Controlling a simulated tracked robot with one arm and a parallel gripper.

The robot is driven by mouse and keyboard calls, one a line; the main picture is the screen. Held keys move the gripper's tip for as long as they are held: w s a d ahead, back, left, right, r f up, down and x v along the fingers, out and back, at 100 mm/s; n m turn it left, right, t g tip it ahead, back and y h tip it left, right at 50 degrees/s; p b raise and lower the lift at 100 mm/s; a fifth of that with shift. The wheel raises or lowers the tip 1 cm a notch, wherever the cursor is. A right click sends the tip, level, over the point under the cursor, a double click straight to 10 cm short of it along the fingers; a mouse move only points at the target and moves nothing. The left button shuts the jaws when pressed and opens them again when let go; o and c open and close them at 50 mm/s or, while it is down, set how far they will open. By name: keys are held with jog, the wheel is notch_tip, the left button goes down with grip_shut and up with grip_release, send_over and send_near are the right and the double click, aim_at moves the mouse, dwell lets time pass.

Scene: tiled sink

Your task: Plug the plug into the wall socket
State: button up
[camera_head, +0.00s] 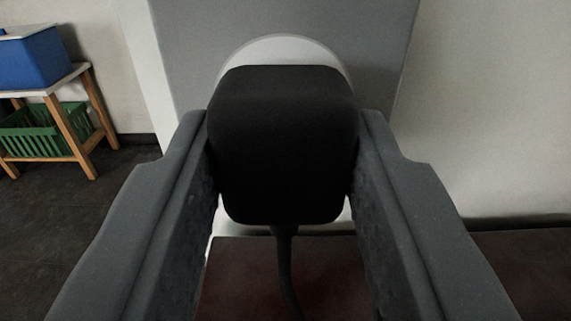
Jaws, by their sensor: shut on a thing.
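My gripper (282,165) is shut on the black plug (282,140), with one grey finger against each side of it. The plug is upright, and its cable (285,262) hangs down from its bottom edge. A round white disc, which looks like the wall socket (285,47), shows behind the plug on a grey panel. Only the socket's upper rim and small bits of its lower edge show. The plug hides the socket's middle and its own prongs, so I cannot tell whether the plug touches the socket.
The grey panel (190,50) stands upright behind the plug. A small wooden table (62,78) at the left holds a blue box (30,58), with a green basket (45,130) below. A dark reddish surface (255,275) lies under the plug. Dark floor is open at the left.

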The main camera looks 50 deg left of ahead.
jog(key=shift+w+a+p, duration=0.35)
jog(key=shift+a, duration=0.05)
dwell(0.7)
jog(key=o, duration=1.1)
jog(key=p+v, duration=0.3)
jog(key=v, duration=1)
jog(key=shift+s+d, duration=0.25)
jog(key=shift+d, duration=0.05)
jog(key=shift+w, duration=0.1)
